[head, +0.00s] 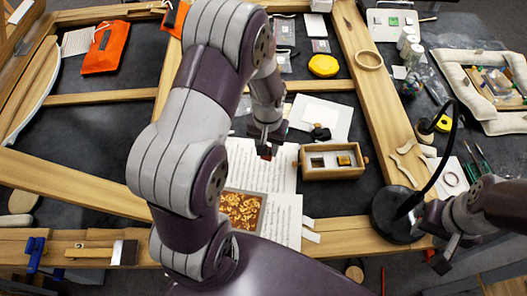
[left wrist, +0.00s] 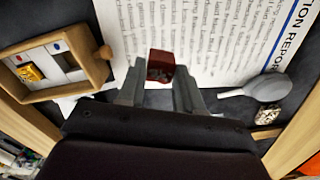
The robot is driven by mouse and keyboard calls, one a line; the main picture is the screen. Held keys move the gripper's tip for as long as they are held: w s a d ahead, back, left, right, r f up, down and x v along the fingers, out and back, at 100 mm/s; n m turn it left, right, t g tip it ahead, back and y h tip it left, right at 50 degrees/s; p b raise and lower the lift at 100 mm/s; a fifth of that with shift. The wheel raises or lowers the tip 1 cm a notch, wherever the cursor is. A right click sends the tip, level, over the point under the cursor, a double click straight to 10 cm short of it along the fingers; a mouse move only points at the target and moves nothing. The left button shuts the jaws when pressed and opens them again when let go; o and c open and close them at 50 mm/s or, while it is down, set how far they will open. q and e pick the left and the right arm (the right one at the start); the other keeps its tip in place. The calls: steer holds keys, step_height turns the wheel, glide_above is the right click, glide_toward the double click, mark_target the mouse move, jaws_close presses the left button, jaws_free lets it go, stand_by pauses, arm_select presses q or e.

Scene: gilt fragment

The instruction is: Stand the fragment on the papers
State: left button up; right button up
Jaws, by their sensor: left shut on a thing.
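My left gripper (head: 265,148) hangs over the printed papers (head: 265,168), partly hidden by my own arm. In the left wrist view its two grey fingers (left wrist: 160,88) are shut on a small dark red block, the fragment (left wrist: 161,66). It is held at the fingertips, with the printed sheet (left wrist: 210,35) behind it. I cannot tell the gap between the fragment and the papers. My right gripper (head: 447,255) is at the lower right, away from the papers. Its fingers are too small and dark to read.
A wooden box (head: 333,174) with a gold piece (head: 344,160) stands right of the papers. A gold-patterned picture (head: 243,209) lies on the lower papers. A black lamp (head: 397,214) stands near my right gripper. A grey bulb blower (left wrist: 268,88) lies beside the sheet.

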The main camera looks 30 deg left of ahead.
arm_select(q)
steer(key=f, duration=0.4)
steer(key=shift+a+f+p, duration=0.2)
steer(key=shift+f+p, duration=0.1)
steer(key=shift+s+a+f, duration=0.15)
steer(key=o, duration=1)
